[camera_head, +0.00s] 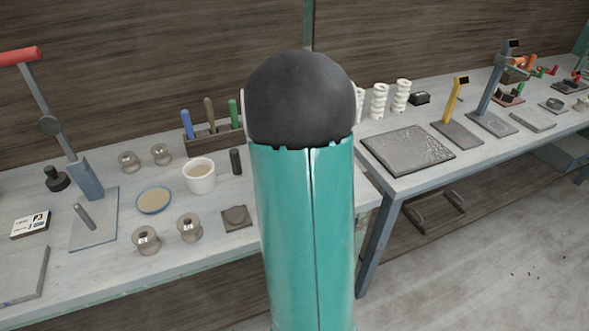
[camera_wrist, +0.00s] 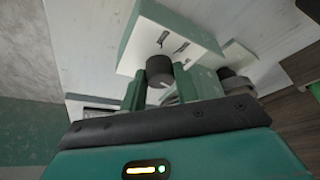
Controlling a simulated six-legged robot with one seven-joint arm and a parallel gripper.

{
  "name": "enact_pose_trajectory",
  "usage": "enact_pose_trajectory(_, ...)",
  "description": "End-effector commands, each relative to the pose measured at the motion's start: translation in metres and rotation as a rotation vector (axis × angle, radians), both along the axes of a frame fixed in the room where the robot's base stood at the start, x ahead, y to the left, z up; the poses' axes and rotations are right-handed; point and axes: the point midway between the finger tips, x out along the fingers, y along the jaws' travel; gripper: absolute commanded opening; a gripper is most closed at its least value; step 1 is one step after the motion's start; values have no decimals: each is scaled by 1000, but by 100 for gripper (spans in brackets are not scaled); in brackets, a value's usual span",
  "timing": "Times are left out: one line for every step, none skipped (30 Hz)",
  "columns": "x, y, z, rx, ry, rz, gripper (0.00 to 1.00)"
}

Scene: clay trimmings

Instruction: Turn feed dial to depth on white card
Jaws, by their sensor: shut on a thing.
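In the wrist view, a dark round dial (camera_wrist: 159,70) with a pale pointer line stands on the face of a white box (camera_wrist: 175,42). Small dark marks show on the box near the dial, too small to read. My gripper (camera_wrist: 161,80) is shut on the dial, with a green finger at each side. In the head view, my arm blocks the middle, and neither the dial nor my gripper shows. A white card (camera_head: 31,224) with black print lies on the left bench; I read "P3", but the smaller print is unclear.
The left bench (camera_head: 95,265) holds a lever press (camera_head: 84,178), metal spools (camera_head: 146,240), a white cup (camera_head: 199,175) and a tool rack (camera_head: 212,139). The right bench holds a textured slab (camera_head: 408,149) and several small stands. The floor at right is open.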

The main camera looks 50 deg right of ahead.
Motion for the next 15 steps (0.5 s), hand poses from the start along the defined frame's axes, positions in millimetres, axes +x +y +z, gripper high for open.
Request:
enact_pose_trajectory(2,1,1,-2,0,-21,8)
enact_pose_trajectory(2,1,1,-2,-2,-37,8)
enact_pose_trajectory(2,1,1,-2,-1,-56,8)
enact_pose_trajectory(2,0,1,-2,-1,-70,8)
enact_pose_trajectory(2,0,1,-2,-1,-83,8)
enact_pose_trajectory(2,0,1,-2,-2,-98,8)
enact_pose_trajectory(2,0,1,-2,-1,-107,8)
enact_pose_trajectory(2,0,1,-2,-2,-118,8)
enact_pose_trajectory(2,0,1,-1,-2,-127,8)
enact_pose_trajectory(2,0,1,-1,-1,-133,8)
enact_pose_trajectory(2,0,1,-1,-1,-138,8)
enact_pose_trajectory(2,0,1,-1,-1,-145,8)
enact_pose_trajectory(2,0,1,-1,-1,-148,8)
enact_pose_trajectory(2,0,0,-1,-1,-151,8)
enact_pose_trajectory(2,0,0,-1,-1,-153,8)
